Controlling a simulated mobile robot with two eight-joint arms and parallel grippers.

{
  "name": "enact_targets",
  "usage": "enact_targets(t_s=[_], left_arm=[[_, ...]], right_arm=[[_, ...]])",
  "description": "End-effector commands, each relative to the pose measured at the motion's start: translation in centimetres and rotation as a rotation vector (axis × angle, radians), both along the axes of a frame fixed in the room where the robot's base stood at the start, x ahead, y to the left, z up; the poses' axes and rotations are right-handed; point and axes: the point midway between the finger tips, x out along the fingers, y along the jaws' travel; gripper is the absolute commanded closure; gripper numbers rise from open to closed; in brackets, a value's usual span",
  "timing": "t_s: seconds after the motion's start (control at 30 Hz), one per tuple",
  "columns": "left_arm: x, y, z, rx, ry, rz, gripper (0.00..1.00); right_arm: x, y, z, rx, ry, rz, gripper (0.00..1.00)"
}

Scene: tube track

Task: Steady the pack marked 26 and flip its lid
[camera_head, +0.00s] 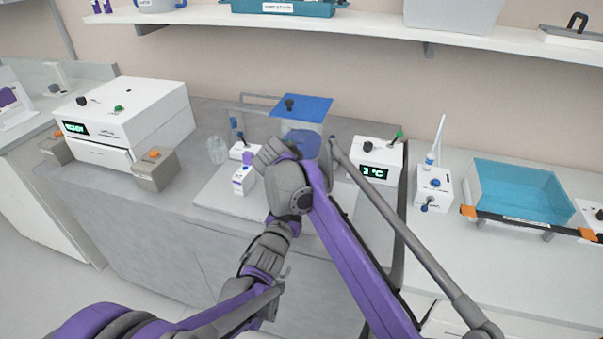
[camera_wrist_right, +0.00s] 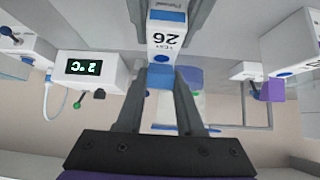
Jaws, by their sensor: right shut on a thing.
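The pack marked 26 (camera_wrist_right: 166,40) is a small white box with blue parts, seen upside down between the fingers of my right gripper (camera_wrist_right: 168,24) in the right wrist view. The fingers are shut on its sides. A blue part (camera_wrist_right: 160,78) shows at its top end; whether the lid is open I cannot tell. In the head view my right arm hides this pack. My left arm reaches up from the lower left, and its wrist (camera_head: 268,248) is below my right arm. Its fingertips are hidden or too small to make out.
Another white pack (camera_head: 243,180) with a blue mark stands left of my right arm. A blue-lidded container (camera_head: 303,112) is behind. A white machine (camera_head: 130,115) is left. Bare worktop lies front left.

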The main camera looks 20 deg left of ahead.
Motion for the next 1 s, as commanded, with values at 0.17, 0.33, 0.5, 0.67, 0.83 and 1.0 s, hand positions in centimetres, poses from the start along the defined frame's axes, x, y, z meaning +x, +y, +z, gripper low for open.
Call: enact_targets(t_s=[0.17,0.33,0.5,0.67,0.83,1.0], left_arm=[[0.0,0.01,-0.01,0.0,0.0,0.0,1.0],[0.0,0.0,-0.01,0.0,0.0,0.0,1.0],[0.01,0.0,-0.01,0.0,0.0,0.0,1.0],[0.01,0.0,-0.01,0.0,0.0,0.0,1.0],[0.01,0.0,-0.01,0.0,0.0,0.0,1.0],[0.01,0.0,0.0,0.0,0.0,0.0,1.0]], right_arm=[[-0.24,0.04,-0.16,-0.006,-0.073,0.001,1.0],[-0.39,0.05,-0.18,-0.007,-0.122,0.001,1.0],[-0.37,0.05,-0.17,-0.006,-0.122,0.001,1.0],[-0.36,0.05,-0.16,-0.006,-0.122,0.001,0.48],[-0.35,0.04,-0.17,-0.006,-0.121,0.001,0.32],[-0.35,0.03,-0.17,-0.007,-0.121,0.0,0.32]])
